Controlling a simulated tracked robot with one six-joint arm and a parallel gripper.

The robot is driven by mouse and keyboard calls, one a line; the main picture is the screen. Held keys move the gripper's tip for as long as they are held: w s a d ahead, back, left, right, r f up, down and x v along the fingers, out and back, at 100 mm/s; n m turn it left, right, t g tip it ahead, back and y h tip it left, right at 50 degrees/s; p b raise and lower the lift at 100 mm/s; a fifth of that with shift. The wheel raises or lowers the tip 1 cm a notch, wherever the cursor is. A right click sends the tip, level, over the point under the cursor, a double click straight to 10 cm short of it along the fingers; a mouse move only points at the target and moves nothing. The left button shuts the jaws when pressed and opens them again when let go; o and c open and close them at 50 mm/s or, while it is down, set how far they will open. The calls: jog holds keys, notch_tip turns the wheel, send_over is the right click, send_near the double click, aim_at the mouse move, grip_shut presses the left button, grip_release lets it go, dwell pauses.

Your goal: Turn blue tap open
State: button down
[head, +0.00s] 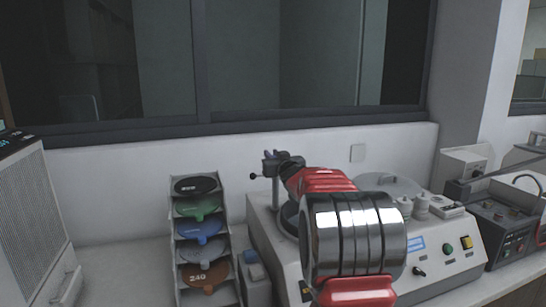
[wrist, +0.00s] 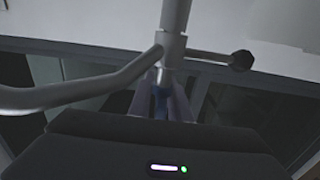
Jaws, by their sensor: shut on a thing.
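The water column (head: 275,195) stands at the back left of the grinding machine, with a small black knob on a side arm. In the wrist view the pale column (wrist: 171,45) rises ahead of me, with a bent pipe to the left and the black knob (wrist: 241,61) to the right. My gripper (wrist: 161,92) is shut on the blue tap (wrist: 160,104), a small dim blue piece low on the column. The fingers stand on either side of it and hide much of it. In the head view my red and chrome arm hides most of the gripper.
A rack (head: 173,240) of coloured discs stands left of the grinding machine (head: 440,262). A grey control box (head: 500,225) stands to the right. A white wall and dark window (head: 300,60) are close behind. Some bench shows at the left.

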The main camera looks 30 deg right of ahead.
dwell(0.6)
jog(key=c, duration=1.9)
grip_release()
jog(key=shift+o, duration=0.2)
jog(key=v, duration=1.3)
jog(key=shift+s, duration=0.35)
